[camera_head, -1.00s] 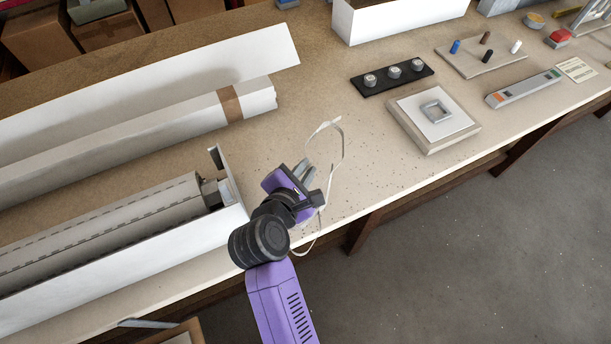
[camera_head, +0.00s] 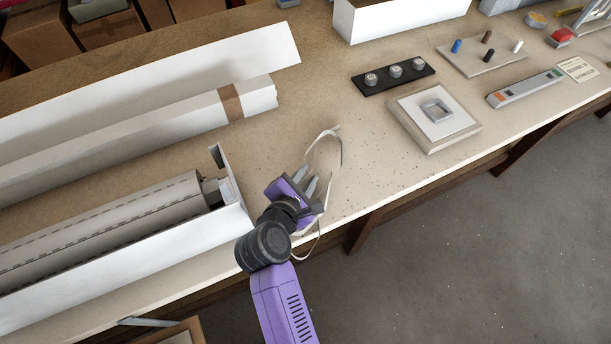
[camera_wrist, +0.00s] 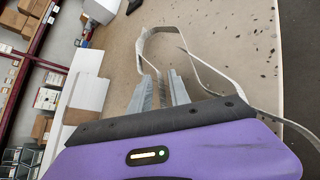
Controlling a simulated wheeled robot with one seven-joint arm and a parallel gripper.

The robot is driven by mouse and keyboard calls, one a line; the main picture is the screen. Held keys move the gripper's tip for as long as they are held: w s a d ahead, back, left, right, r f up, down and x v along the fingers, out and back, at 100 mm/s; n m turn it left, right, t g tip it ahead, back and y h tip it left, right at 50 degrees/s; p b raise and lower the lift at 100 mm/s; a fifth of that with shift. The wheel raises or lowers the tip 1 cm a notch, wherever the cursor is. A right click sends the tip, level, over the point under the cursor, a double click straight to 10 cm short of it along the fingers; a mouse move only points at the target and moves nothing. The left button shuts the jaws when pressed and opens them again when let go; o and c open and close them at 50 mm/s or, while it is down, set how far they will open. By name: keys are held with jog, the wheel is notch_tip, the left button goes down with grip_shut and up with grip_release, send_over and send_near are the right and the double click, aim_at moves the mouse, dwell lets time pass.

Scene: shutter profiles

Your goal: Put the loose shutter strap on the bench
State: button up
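The loose shutter strap (camera_head: 341,150) is a thin, pale band curved in a loop over the bench (camera_head: 385,190) near its front edge. Its lower part passes behind my gripper and hangs below the edge. In the wrist view the strap (camera_wrist: 197,66) loops ahead of my fingers and runs off to the right past the bench edge. Its other end runs down between the two fingers. My gripper (camera_head: 307,181) has its fingers apart, low over the bench; it also shows in the wrist view (camera_wrist: 162,88). I cannot tell whether the strap touches a finger.
A white shutter box with a roller (camera_head: 100,225) lies left of my gripper, its end plate (camera_head: 226,175) close by. A wrapped long profile (camera_head: 130,125) lies behind. A square switch plate (camera_head: 436,112) and black knob strip (camera_head: 393,76) are to the right. Bare bench lies between.

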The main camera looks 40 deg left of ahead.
jog(key=shift+r, duration=0.1)
jog(key=v, duration=1.2)
jog(key=shift+b, duration=0.35)
jog(key=shift+d, duration=0.1)
